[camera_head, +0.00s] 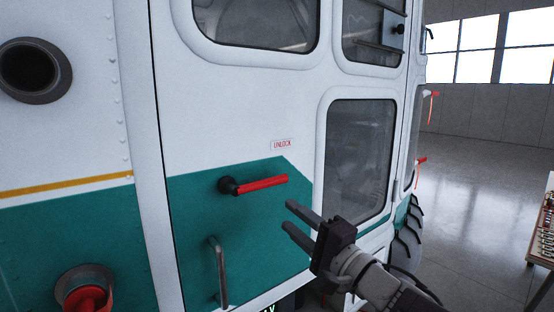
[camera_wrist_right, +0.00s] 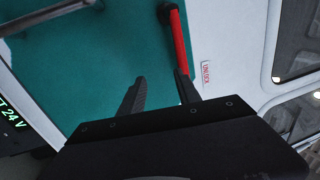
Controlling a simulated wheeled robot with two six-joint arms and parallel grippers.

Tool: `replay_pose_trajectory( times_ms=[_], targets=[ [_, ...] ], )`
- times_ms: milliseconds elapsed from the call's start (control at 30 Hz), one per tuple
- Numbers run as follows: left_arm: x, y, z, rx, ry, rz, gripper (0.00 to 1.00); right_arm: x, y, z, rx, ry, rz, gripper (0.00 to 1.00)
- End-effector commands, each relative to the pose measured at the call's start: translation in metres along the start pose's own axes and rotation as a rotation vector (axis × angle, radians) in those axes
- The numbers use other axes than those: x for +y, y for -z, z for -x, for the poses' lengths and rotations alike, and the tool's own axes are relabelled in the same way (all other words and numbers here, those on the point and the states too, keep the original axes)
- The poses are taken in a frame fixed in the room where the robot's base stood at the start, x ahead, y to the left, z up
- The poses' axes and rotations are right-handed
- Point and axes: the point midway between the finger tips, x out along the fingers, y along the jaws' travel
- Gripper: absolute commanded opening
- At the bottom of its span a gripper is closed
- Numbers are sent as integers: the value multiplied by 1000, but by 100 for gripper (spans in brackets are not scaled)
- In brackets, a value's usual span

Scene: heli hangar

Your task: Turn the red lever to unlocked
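The red lever (camera_head: 262,184) sits on the green part of the white and green helicopter door. It points right from its black pivot (camera_head: 229,186), nearly level and tilted slightly up at its tip. An "UNLOCK" label (camera_head: 282,144) is above it. My right gripper (camera_head: 288,216) is open and empty, below and right of the lever's tip, apart from it in the head view. In the right wrist view the red lever (camera_wrist_right: 177,42) shows beyond the open fingers (camera_wrist_right: 160,95), its tip partly behind the right-hand finger. My left gripper is not in view.
A grey grab handle (camera_head: 219,272) stands out from the door below the lever. A red fitting (camera_head: 86,296) is at the lower left. A table with small items (camera_head: 546,225) is at the far right. Open floor (camera_head: 475,190) lies right of the helicopter.

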Motion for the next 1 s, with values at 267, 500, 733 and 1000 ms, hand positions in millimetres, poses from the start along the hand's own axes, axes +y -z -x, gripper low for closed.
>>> replay_pose_trajectory(
  times_ms=[267, 500, 733, 1000],
  targets=[
    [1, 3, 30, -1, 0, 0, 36, -42, 1, -2, 10, 21, 20, 40],
    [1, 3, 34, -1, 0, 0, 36, -42, 1, -18, 8, 19, 17, 40],
    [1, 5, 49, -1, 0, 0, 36, -44, 2, -67, 8, 18, 17, 40],
    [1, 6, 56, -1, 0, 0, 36, -42, 3, -92, 12, 20, 19, 40]
  ],
)
